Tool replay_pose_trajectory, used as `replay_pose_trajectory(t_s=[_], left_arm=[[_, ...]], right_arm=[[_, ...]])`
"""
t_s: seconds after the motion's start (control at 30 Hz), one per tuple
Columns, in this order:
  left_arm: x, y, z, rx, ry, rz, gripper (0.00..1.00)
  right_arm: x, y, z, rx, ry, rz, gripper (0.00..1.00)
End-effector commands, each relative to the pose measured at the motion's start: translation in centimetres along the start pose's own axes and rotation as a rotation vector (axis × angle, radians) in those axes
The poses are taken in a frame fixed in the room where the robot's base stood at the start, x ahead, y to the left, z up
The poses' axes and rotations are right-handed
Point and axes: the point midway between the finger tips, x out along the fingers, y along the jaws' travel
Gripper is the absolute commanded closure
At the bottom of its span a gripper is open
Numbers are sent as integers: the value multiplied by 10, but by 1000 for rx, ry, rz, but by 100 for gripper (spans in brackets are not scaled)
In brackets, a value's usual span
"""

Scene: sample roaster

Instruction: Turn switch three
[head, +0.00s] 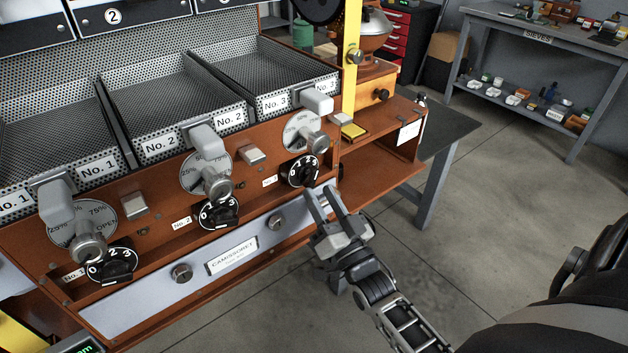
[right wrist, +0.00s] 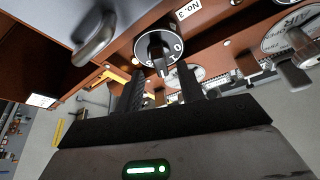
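Switch three is a round black dial (head: 301,171) with white numerals and a raised bar knob, at the right end of the wooden panel in the head view. The right wrist view also shows this dial (right wrist: 150,43), beside an upside-down "No. 3" label (right wrist: 188,10). My right gripper (head: 322,191) is open and empty, just below and right of the dial in the head view. In the right wrist view its two dark fingers (right wrist: 162,78) point toward the dial, one on each side of the knob's lower end. I cannot tell whether they touch it. My left gripper is not in view.
Similar dials No. 2 (head: 219,213) and No. 1 (head: 111,265) sit to the left. A grey-handled lever (head: 316,103) stands above switch three. A yellow post (head: 350,60) and a wooden shelf (head: 385,160) are to the right.

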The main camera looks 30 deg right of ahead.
Motion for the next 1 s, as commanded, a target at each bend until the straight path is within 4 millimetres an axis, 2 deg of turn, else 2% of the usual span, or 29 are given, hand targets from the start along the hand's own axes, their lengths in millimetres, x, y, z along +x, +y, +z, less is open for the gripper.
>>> replay_pose_trajectory(t_s=[0.1, 0.23, 0.6, 0.63, 0.77, 1.0], left_arm=[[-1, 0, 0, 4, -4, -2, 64], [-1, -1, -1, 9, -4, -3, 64], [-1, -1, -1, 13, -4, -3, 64], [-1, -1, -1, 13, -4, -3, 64], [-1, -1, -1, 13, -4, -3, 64], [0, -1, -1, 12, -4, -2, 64]], right_arm=[[20, 0, -1, -1, 1, -1, 62], [33, 0, 0, 0, -1, 0, 62], [38, 0, 1, 0, -2, 0, 62], [38, 0, 1, 0, -2, 0, 65], [38, 0, 1, 0, -2, 0, 100], [38, 0, 1, -6, -2, -2, 100]])
